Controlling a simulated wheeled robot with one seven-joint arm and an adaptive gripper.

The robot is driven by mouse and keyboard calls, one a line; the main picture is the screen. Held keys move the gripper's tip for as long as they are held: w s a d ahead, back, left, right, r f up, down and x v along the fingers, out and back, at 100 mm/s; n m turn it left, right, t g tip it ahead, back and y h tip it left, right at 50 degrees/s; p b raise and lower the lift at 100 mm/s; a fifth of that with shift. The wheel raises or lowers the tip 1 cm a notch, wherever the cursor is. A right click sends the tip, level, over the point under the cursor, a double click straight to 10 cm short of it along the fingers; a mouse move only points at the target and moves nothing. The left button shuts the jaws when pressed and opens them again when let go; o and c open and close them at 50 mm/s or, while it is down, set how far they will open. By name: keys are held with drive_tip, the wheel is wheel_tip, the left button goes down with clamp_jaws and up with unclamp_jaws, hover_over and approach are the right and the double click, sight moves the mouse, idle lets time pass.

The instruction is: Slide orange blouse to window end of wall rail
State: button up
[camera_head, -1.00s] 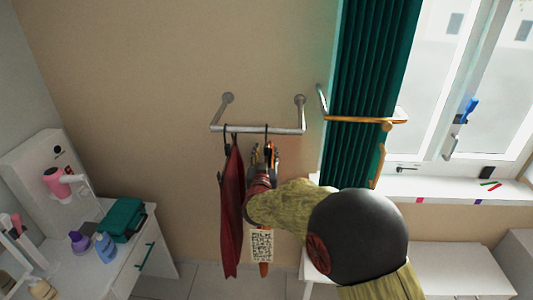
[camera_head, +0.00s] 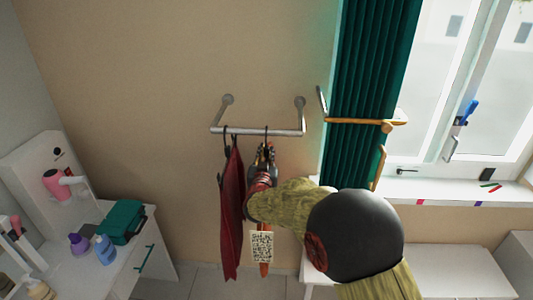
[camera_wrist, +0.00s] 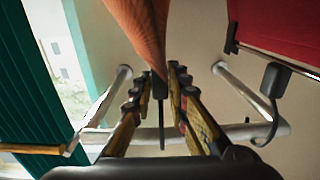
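The orange blouse (camera_head: 263,269) hangs by a dark hook (camera_head: 266,135) near the middle of the silver wall rail (camera_head: 285,132). My arm hides most of it in the head view. In the wrist view the blouse (camera_wrist: 142,25) is at top centre, with a thin dark hanger stem (camera_wrist: 160,115) below it. My gripper (camera_head: 264,150) is just under the rail at the blouse's hanger. In the wrist view its fingers (camera_wrist: 157,78) stand apart on either side of the stem, with a visible gap on each side.
A red garment (camera_head: 231,205) hangs close on the left, its hook near the rail's left part. The rail's right part is bare up to its bracket (camera_head: 300,102). Farther right are a green curtain (camera_head: 365,80), an orange-brown bar (camera_head: 360,121) and the window (camera_head: 440,90).

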clamp_jaws()
drive_tip(key=shift+d, duration=0.1)
drive_tip(key=d+b, duration=0.3)
drive_tip(key=d, duration=0.3)
drive_tip(key=shift+d, duration=0.25)
drive_tip(key=o, duration=0.5)
unclamp_jaws()
drive_tip(key=shift+s, duration=0.1)
drive_tip(key=shift+o, duration=0.6)
drive_tip(key=shift+s, duration=0.15)
drive_tip(key=s, duration=1.1)
drive_tip(key=shift+s+a, duration=0.2)
drive_tip(key=shift+s, duration=0.15)
